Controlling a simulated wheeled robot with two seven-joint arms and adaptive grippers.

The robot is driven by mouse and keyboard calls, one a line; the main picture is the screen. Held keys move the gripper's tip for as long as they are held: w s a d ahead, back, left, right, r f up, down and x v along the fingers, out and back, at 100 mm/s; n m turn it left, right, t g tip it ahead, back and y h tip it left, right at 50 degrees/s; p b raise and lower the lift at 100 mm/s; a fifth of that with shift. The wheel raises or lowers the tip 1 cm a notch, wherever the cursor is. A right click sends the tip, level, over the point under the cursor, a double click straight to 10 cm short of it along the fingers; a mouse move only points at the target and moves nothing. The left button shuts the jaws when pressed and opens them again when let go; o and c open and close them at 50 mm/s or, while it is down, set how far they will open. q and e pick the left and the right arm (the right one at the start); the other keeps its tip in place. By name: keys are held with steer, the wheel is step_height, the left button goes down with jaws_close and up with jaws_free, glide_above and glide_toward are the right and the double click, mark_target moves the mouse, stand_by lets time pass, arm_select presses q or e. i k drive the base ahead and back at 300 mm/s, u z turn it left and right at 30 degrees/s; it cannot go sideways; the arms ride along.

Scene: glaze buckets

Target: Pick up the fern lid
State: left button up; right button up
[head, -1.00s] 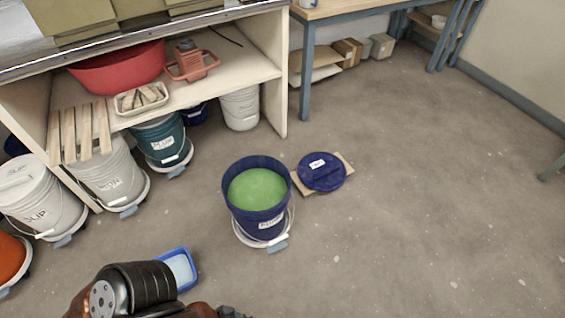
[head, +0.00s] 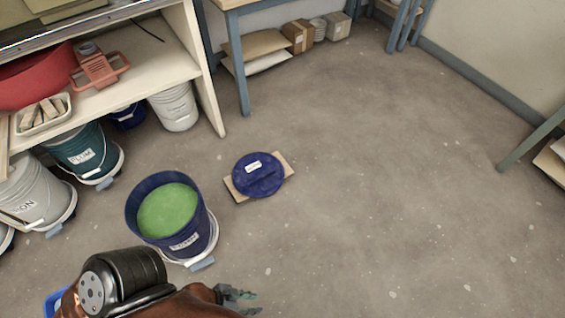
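A round dark blue lid (head: 259,180) with a small white label lies on a flat piece of cardboard (head: 286,160) on the floor, near the middle of the head view. The label's writing is too small to read. A dark blue bucket (head: 210,232) holding green glaze (head: 167,209) stands to the lid's lower left on a white wheeled base. My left gripper (head: 250,300) is at the bottom of the view, below and apart from the lid. Its fingers look parted with nothing between them. My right gripper is not in view.
A shelf unit (head: 140,75) with several buckets underneath stands at the left. A blue-legged table (head: 241,75) is at the back, with boxes under it. Open floor (head: 390,190) lies right of the lid.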

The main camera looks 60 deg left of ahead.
mark_target(256, 174)
steer(key=i, duration=2.35)
steer(key=u, duration=2.55)
steer(key=i, duration=1)
steer(key=u, duration=0.05)
